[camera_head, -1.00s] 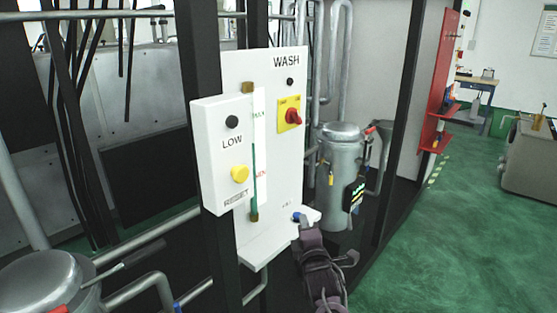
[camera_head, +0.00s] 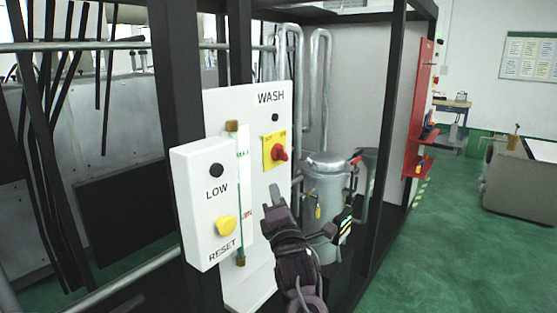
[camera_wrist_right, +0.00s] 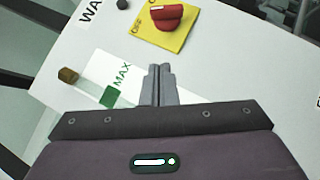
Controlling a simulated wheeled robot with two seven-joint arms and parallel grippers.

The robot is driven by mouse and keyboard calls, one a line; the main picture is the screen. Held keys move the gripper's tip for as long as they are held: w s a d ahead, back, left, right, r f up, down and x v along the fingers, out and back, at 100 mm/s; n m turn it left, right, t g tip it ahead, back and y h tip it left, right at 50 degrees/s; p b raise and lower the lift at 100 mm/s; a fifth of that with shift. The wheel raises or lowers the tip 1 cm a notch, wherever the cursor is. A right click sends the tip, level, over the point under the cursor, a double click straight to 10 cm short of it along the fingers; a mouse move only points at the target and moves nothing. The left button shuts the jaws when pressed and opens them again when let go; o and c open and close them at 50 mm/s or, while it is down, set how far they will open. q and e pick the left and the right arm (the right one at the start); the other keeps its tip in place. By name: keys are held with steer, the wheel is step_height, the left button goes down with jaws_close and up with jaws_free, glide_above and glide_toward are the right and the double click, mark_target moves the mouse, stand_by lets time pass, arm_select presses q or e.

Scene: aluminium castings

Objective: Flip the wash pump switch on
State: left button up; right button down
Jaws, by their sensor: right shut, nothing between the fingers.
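The wash pump switch is a red rotary knob (camera_head: 279,153) on a yellow plate (camera_head: 268,158), on the white panel (camera_head: 262,113) marked WASH. My right gripper (camera_head: 272,195) is shut and empty, in front of the panel below the knob. In the right wrist view the shut fingertips (camera_wrist_right: 158,72) point toward the red knob (camera_wrist_right: 168,17), with a visible gap between them. The knob's white mark lies roughly across the picture there. Part of the lower panel is hidden behind my right gripper. My left gripper is not in view.
A white box (camera_head: 208,205) with LOW and RESET labels and a yellow button (camera_head: 226,225) juts out left of the switch. A sight tube marked MAX runs beside it. A dark frame post (camera_head: 178,80) stands left; a metal canister (camera_head: 325,190) stands right.

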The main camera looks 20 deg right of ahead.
steer(key=p, duration=0.2)
glide_toward(276, 150)
steer(key=w+a, duration=0.2)
steer(key=w, duration=0.1)
steer(key=shift+w+d+r+p, duration=0.4)
steer(key=shift+w+p, duration=0.05)
steer(key=shift+w, duration=0.1)
steer(key=shift+w+d+r+p, duration=0.35)
steer(key=shift+w+r+p, duration=0.05)
steer(key=shift+w, duration=0.15)
steer(key=shift+w+d+r, duration=0.1)
steer(key=shift+w+d, duration=0.05)
steer(key=shift+d, duration=0.25)
steer(key=shift+w, duration=0.1)
steer(key=shift+r+m+g+p, duration=0.15)
steer(key=shift+m+g+p, duration=0.15)
steer(key=shift+p, duration=0.25)
